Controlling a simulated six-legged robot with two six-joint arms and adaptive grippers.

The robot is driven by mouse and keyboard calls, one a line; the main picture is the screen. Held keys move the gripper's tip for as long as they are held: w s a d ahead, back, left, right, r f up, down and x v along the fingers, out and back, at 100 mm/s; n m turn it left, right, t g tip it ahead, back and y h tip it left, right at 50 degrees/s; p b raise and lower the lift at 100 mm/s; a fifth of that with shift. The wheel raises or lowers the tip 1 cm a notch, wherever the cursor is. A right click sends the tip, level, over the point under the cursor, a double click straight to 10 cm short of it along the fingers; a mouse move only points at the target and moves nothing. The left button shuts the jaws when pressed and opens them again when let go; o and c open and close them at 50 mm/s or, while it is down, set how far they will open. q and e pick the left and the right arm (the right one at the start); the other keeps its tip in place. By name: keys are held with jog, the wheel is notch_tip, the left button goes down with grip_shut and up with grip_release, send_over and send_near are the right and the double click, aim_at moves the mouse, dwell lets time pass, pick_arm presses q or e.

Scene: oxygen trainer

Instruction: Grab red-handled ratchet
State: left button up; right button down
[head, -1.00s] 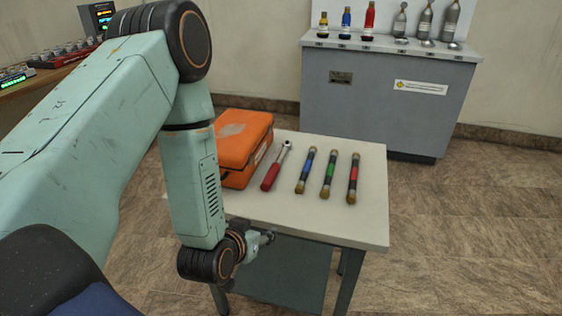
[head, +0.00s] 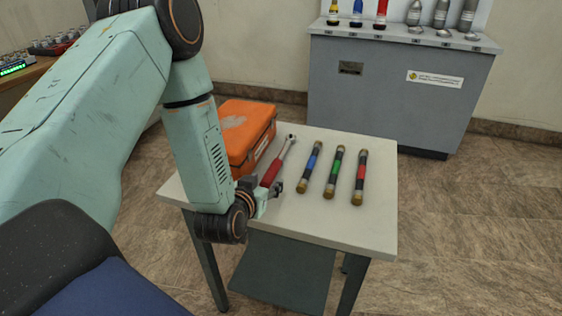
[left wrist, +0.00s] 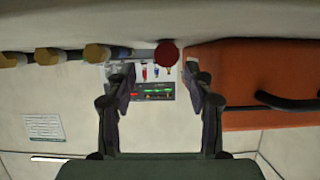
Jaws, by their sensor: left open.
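The ratchet with a red handle (head: 271,173) lies on the small table (head: 340,225), its silver head pointing away from me. My left gripper (head: 271,195) is at the near end of this handle, open and empty. In the left wrist view, which looks upside down, the round red handle end (left wrist: 167,53) shows just beyond and between the open fingertips (left wrist: 158,80). I cannot tell whether they touch it. My right gripper is not in view.
An orange case (head: 243,135) stands close on the ratchet's left. Three tubes with blue (head: 311,167), green (head: 334,171) and red (head: 360,177) bands lie to its right. A grey cabinet (head: 385,85) with several bottles stands behind. The table's front right is clear.

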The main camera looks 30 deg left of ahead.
aim_at(265, 181)
pick_arm(q)
jog(key=w+a+f, duration=0.1)
jog(key=w+a+f+b, duration=0.1)
jog(key=w, duration=0.1)
jog(key=shift+w+f, duration=0.1)
jog(key=shift+f, duration=0.1)
jog(key=shift+w, duration=0.1)
jog(key=shift+d+r, duration=0.25)
jog(key=shift+d, duration=0.15)
jog(key=shift+a+f, duration=0.2)
jog(key=shift+a, duration=0.15)
jog(key=c, duration=0.4)
jog(key=shift+d+r, duration=0.15)
jog(key=shift+d, duration=0.1)
jog(key=c, duration=0.4)
jog(key=shift+a, duration=0.15)
grip_shut()
